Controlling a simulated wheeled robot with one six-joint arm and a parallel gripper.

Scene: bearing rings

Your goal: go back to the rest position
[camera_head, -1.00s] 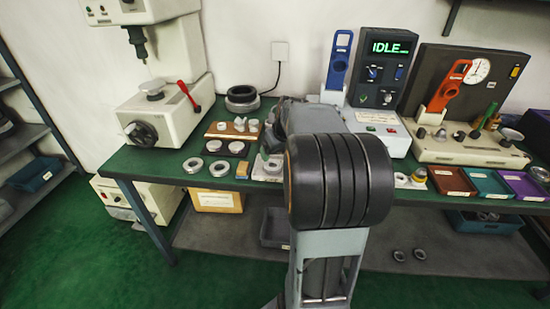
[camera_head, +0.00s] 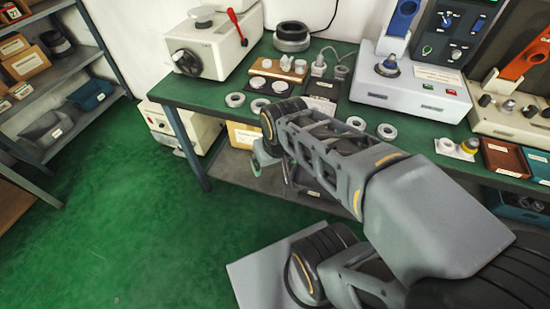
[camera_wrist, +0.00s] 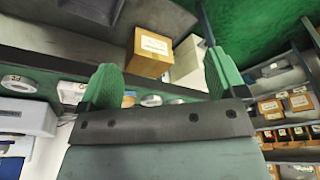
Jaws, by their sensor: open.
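My gripper (camera_wrist: 163,80) shows in the wrist view with its two green fingers spread apart and nothing between them. In the head view my arm reaches from the lower right towards the front edge of the green workbench (camera_head: 205,90). There the gripper (camera_head: 256,168) hangs in front of the bench, below the level of its top. It appears apart from the bench and from the rings. Several bearing rings lie on the bench top, among them a ring (camera_head: 235,99) near the front edge and another ring (camera_head: 387,131) right of my arm.
A white machine (camera_head: 215,45) and a control box (camera_head: 410,85) stand on the bench. A cardboard box (camera_head: 243,136) sits on the lower shelf and shows in the wrist view (camera_wrist: 148,52). A shelf rack (camera_head: 75,90) stands at left. The green floor (camera_head: 130,220) between is clear.

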